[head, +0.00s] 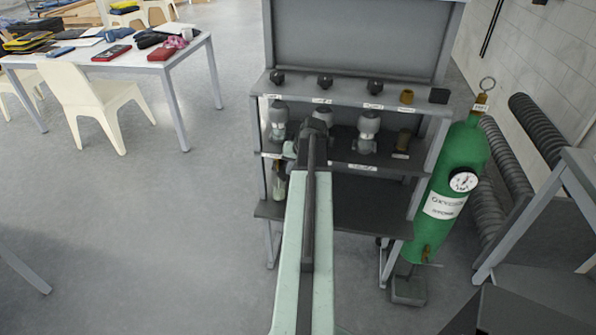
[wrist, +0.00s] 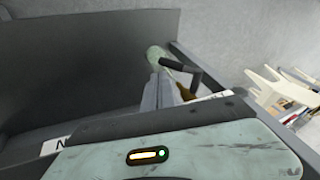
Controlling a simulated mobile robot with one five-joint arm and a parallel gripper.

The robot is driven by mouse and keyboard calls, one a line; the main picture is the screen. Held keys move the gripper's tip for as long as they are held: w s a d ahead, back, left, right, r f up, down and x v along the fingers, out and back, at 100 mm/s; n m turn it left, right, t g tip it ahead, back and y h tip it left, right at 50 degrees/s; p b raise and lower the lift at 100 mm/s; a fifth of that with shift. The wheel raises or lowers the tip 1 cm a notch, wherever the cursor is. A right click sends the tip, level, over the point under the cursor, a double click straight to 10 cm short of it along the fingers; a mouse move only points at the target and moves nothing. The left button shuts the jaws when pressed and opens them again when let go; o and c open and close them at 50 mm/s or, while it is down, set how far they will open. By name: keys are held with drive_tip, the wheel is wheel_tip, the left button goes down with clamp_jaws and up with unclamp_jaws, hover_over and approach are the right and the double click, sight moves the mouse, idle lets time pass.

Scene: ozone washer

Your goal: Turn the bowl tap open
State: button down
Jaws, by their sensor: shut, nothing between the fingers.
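In the wrist view a dark bent lever (wrist: 182,66) sits by a pale green, rounded glass-like part (wrist: 157,56), with a brown piece below; it may be the bowl tap, but I cannot read a label to confirm. My gripper (wrist: 159,82) is shut and empty, its grey fingers just below the lever; I cannot tell whether they touch. In the head view my arm reaches to the left half of the grey rack (head: 350,93) and hides the gripper. A dark fitting above a pale bottle (head: 280,188) shows left of the arm.
Knobs and grey-capped units line the rack shelves; their labels are too small to read. A green cylinder (head: 452,175) with a gauge stands close on the right. A white table (head: 190,50) and chair (head: 90,98) are at the back left. Floor left of the rack is clear.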

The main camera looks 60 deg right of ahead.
sight(284, 178)
drive_tip(key=shift+w+a+f, duration=0.4)
drive_tip(key=shift+w, duration=0.2)
drive_tip(key=shift+f+b, duration=0.65)
drive_tip(key=shift+b, duration=0.15)
idle(0.5)
drive_tip(key=shift+b+x, duration=0.8)
drive_tip(key=shift+x, duration=0.05)
drive_tip(key=shift+w+a+f, duration=0.1)
drive_tip(key=shift+a+f, duration=0.1)
drive_tip(key=shift+a, duration=0.05)
idle(1.2)
